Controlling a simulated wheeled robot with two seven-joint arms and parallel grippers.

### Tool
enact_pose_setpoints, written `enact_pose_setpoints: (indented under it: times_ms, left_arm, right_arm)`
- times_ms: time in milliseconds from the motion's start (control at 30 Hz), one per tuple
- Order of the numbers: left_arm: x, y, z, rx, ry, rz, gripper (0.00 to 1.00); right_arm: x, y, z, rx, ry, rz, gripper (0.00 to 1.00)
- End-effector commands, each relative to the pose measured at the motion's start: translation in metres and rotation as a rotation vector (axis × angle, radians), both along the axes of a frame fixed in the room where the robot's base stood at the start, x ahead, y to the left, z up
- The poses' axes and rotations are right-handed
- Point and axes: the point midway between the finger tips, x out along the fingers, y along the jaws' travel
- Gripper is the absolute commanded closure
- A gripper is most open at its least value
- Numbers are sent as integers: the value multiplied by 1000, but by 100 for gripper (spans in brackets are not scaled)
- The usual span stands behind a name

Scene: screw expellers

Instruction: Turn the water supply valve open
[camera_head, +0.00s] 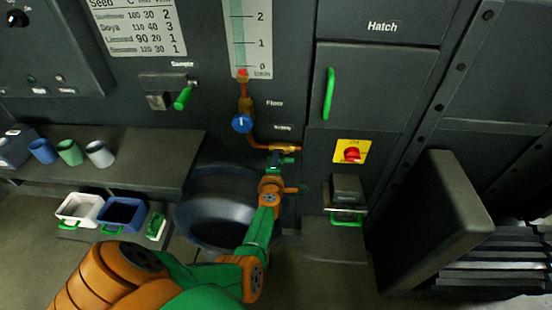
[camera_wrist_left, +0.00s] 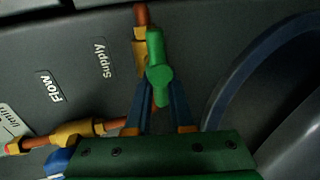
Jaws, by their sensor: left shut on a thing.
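The water supply valve (camera_head: 290,150) is a brass fitting on a copper pipe below the small Supply label, with a green handle. In the left wrist view the green handle (camera_wrist_left: 156,55) has a rounded hub and a narrow lever, lying roughly along the pipe. My left gripper (camera_head: 277,164) reaches up to it from below. In the left wrist view its blue fingers (camera_wrist_left: 158,92) are on either side of the handle's lower part and shut on it. The fingers hide part of the handle in the head view. My right gripper is not in view.
A blue flow knob (camera_head: 242,124) sits on the pipe to the upper left. A large dark round tub (camera_head: 200,208) stands below left. A red switch on a yellow plate (camera_head: 350,152) is to the right. Cups and small bins stand at the left.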

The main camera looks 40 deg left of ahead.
Motion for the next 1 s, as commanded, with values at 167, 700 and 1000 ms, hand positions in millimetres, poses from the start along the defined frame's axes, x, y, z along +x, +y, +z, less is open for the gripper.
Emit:
enact_pose_setpoints:
  times_ms: [167, 700, 1000]
  left_arm:
    - [-1, -1, -4, -21, -5, 0, 100]
    - [-1, -1, -3, -25, -9, 0, 67]
    - [-15, -9, 8, -22, -8, -1, 67]
  right_arm:
    - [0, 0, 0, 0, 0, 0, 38]
    - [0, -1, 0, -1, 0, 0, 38]
    - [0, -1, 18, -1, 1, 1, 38]
